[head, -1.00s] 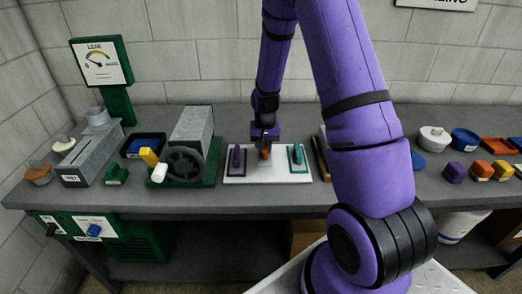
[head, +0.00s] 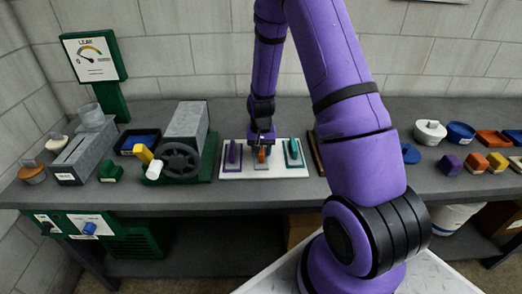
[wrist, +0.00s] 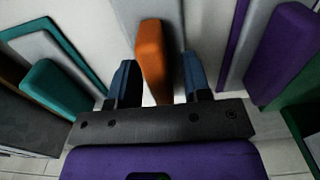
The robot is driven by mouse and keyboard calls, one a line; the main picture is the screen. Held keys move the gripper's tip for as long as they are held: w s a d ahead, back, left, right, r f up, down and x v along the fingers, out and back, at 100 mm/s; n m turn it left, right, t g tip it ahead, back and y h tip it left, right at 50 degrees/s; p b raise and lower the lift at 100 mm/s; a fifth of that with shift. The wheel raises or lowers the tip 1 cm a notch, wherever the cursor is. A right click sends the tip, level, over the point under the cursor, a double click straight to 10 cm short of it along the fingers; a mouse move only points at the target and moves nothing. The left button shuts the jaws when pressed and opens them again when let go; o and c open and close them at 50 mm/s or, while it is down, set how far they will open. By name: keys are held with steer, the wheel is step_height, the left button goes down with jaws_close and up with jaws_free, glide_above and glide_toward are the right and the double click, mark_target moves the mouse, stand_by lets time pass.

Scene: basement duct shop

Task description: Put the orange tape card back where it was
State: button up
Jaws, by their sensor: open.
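The orange tape card (head: 262,156) stands on the white board (head: 286,173) on the bench, between the purple card (head: 233,155) and the teal card (head: 293,151). My gripper (head: 262,149) is right above the board at the orange card. In the wrist view, my gripper (wrist: 158,80) is open, with blue-tipped fingers on both sides of the orange card (wrist: 152,55) and a gap showing on each side. The teal card (wrist: 60,88) is to the left there and the purple card (wrist: 280,50) to the right. The orange card's lower end is partly hidden.
A grey machine with a handwheel (head: 181,160) stands left of the board. A brown strip (head: 317,155) lies close on its right. Further right are a white lidded pot (head: 430,133), a blue bowl (head: 460,134) and several coloured blocks. The bench's front edge is close to the board.

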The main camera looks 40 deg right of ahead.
step_height(320, 180, up, 12)
steer(key=s+a+r+n+t, duration=0.15)
steer(key=s+a+r, duration=0.25)
steer(key=r, duration=0.5)
steer(key=s+a+r+n+t, duration=0.15)
steer(key=s+a+r, duration=0.3)
steer(key=r, duration=0.45)
steer(key=s+a+r+n+t, duration=0.1)
steer(key=s+r, duration=0.3)
steer(key=s, duration=0.5)
steer(key=s+a+r+n+t, duration=0.1)
steer(key=s+a+r+n, duration=0.1)
steer(key=s+r, duration=0.3)
steer(key=s+a, duration=0.1)
steer(key=s, duration=0.3)
steer(key=shift+a+n, duration=0.3)
steer(key=shift+n, duration=0.1)
